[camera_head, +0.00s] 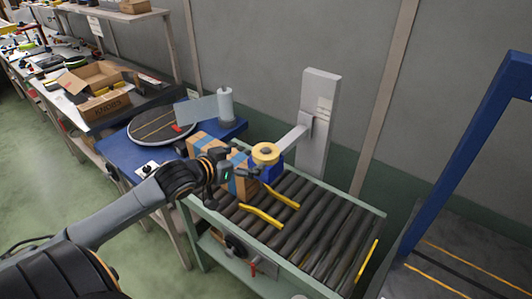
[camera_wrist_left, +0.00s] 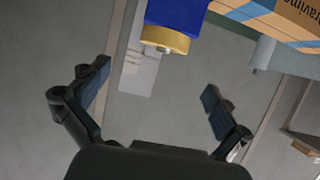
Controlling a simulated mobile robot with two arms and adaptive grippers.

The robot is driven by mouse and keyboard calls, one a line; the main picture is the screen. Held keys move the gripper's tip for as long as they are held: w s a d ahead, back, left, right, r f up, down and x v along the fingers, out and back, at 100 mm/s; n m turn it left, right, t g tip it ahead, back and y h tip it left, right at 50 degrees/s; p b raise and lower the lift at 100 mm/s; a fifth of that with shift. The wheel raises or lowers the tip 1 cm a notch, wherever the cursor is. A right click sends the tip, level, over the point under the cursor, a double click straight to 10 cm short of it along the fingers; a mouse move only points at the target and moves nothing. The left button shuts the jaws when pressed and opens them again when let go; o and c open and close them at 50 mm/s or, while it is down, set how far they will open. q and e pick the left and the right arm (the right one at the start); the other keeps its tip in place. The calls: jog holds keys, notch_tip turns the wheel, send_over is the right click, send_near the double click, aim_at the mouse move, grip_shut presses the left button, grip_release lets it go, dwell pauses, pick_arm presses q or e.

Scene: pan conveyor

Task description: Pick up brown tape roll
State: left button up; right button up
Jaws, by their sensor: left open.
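The brown tape roll (camera_head: 265,151) is a tan-yellow ring resting on top of a blue block (camera_head: 268,172) beside the roller conveyor. In the left wrist view the tape roll (camera_wrist_left: 165,39) shows at the top against the blue block (camera_wrist_left: 176,12). My left gripper (camera_head: 250,172) is just left of the roll in the head view, apart from it as far as I can see. In the left wrist view my left gripper (camera_wrist_left: 157,77) has its fingers spread with nothing between them; the roll lies beyond the fingertips. My right gripper is out of view.
A cardboard box with blue tape (camera_head: 203,143) stands behind my left gripper. A grey post (camera_head: 318,120) with a side arm (camera_head: 293,138) rises behind the roll. Yellow strips (camera_head: 262,216) lie on the roller conveyor (camera_head: 325,240). A blue table (camera_head: 118,152) bears a round turntable.

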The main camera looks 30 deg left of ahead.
aim_at(263, 151)
pick_arm(q)
jog(key=x, duration=0.5)
jog(key=shift+w+a+f+p, duration=0.1)
jog(key=shift+w+f+p, duration=0.05)
jog(key=shift+w+p, duration=0.2)
jog(key=shift+w+f, duration=0.15)
jog(key=shift+w, duration=0.3)
jog(key=p+x, duration=0.1)
jog(key=x, duration=0.2)
jog(key=shift+w+a+f+p, duration=0.1)
jog(key=shift+w+a+p, duration=0.1)
jog(key=shift+w+p, duration=0.1)
jog(key=shift+w+d+f, duration=0.1)
jog(key=shift+w+f, duration=0.2)
jog(key=shift+w, duration=0.1)
jog(key=shift+s, duration=0.1)
jog(key=c, duration=1.3)
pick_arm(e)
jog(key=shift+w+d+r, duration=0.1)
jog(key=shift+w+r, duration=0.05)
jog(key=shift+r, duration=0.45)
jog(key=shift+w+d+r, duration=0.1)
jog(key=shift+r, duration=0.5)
